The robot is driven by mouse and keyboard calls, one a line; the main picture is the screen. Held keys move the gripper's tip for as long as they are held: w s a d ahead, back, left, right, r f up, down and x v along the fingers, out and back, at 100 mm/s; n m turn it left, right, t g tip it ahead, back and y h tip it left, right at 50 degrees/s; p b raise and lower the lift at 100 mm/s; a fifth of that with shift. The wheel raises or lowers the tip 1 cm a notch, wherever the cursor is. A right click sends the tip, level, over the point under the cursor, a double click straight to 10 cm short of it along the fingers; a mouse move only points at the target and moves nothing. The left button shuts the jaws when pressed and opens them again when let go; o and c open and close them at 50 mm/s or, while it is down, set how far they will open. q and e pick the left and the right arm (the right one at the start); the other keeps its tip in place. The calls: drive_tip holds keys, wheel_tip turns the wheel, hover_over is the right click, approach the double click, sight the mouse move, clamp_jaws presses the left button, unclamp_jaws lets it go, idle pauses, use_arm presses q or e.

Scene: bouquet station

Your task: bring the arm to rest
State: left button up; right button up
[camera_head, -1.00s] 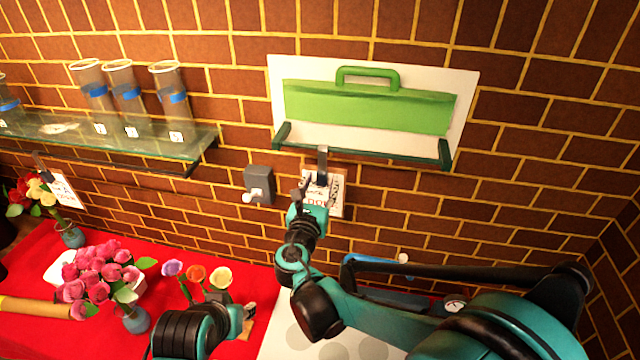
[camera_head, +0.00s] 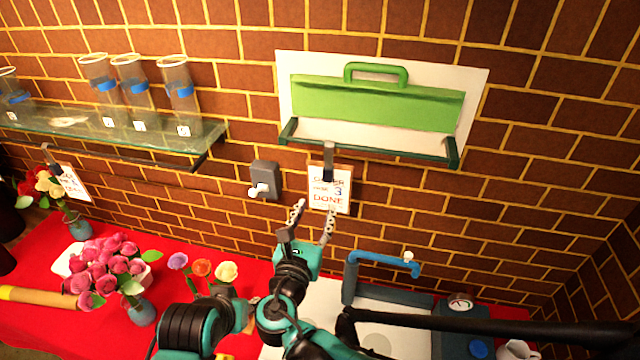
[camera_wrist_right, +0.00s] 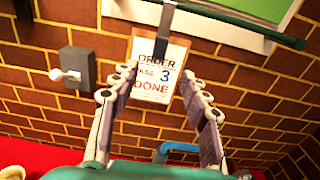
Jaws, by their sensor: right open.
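My right gripper (camera_head: 316,212) is raised in front of the brick wall, its two pale jointed fingers spread apart with nothing between them. In the right wrist view its fingers (camera_wrist_right: 157,82) stand either side of the order card (camera_wrist_right: 150,98), with wall and card showing through the gap. The card (camera_head: 329,190) hangs under a dark clip and reads "ORDER", "3" and "DONE". My left arm shows at the lower left of the head view, its gripper (camera_head: 250,312) mostly hidden and too small to read.
A grey switch box (camera_head: 264,180) with a white knob is left of the card. A green-fronted panel (camera_head: 376,100) is above. A glass shelf (camera_head: 150,140) holds several vases. Pink flowers (camera_head: 105,265) stand on the red table (camera_head: 40,250). A blue tap (camera_head: 385,260) is at right.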

drive_tip(key=s+d+f+m+g+h+b, duration=0.1)
drive_tip(key=s+d+f+m+g+b, duration=0.2)
drive_tip(key=d+f+m+g+b, duration=0.85)
drive_tip(key=s+d+f+m+y+b, duration=0.1)
drive_tip(key=s+d+f+m+b, duration=0.1)
drive_tip(key=f+m, duration=0.4)
drive_tip(key=s+d+f+m+t+y+b, duration=0.1)
drive_tip(key=s+d+f+m+y+b, duration=0.1)
drive_tip(key=s+f+m, duration=0.4)
drive_tip(key=s+d+f+m+y+b, duration=0.1)
drive_tip(key=s+d+f+m+b, duration=0.3)
drive_tip(key=f+m, duration=0.3)
drive_tip(key=d+m, duration=0.1)
drive_tip(key=m, duration=0.2)
drive_tip(key=shift+s+d+f, duration=0.15)
drive_tip(key=shift+s+f, duration=0.1)
drive_tip(key=shift+f, duration=0.1)
